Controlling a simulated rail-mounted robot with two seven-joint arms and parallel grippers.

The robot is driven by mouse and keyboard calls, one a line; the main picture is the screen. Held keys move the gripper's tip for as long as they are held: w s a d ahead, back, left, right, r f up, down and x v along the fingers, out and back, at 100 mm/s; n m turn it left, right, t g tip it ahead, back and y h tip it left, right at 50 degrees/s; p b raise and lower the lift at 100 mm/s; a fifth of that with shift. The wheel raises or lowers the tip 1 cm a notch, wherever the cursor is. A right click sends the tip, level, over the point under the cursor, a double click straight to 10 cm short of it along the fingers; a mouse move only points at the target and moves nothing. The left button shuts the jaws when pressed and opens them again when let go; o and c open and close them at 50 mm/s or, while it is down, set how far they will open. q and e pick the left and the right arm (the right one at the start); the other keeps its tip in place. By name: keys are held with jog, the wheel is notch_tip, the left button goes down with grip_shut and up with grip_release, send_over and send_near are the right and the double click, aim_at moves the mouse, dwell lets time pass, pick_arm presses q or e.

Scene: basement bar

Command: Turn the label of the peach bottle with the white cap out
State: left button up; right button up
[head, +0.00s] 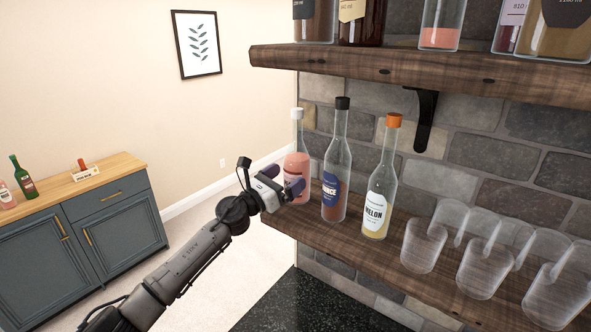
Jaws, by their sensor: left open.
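The peach bottle (298,162) with the white cap stands upright at the left end of the lower wooden shelf (392,252). It holds peach-pink liquid, and no label shows on the side facing me. My left gripper (283,181) is open at this bottle's lower body, with its dark fingers around or just in front of it. I cannot tell whether the fingers touch the glass. The gripper hides part of the bottle's lower body. My right gripper is not in view.
A black-capped bottle (337,165) stands close to the right of the peach bottle, then an orange-capped MELON bottle (382,185). Several clear glasses (424,245) fill the shelf's right side. An upper shelf (420,68) with bottles hangs above. A blue cabinet (80,230) stands far left.

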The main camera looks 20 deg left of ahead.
pick_arm(q)
jog(key=s, duration=0.1)
jog(key=s+a+p, duration=0.1)
jog(key=s, duration=0.1)
jog(key=s+a+p, duration=0.1)
jog(key=shift+s+a+r, duration=0.1)
jog(key=shift+s+a, duration=0.1)
jog(key=shift+a, duration=0.05)
jog(key=v, duration=0.1)
jog(key=p+v, duration=0.1)
jog(key=shift+s+a+r, duration=0.15)
jog(key=shift+s+a, duration=0.1)
jog(key=shift+s, duration=0.15)
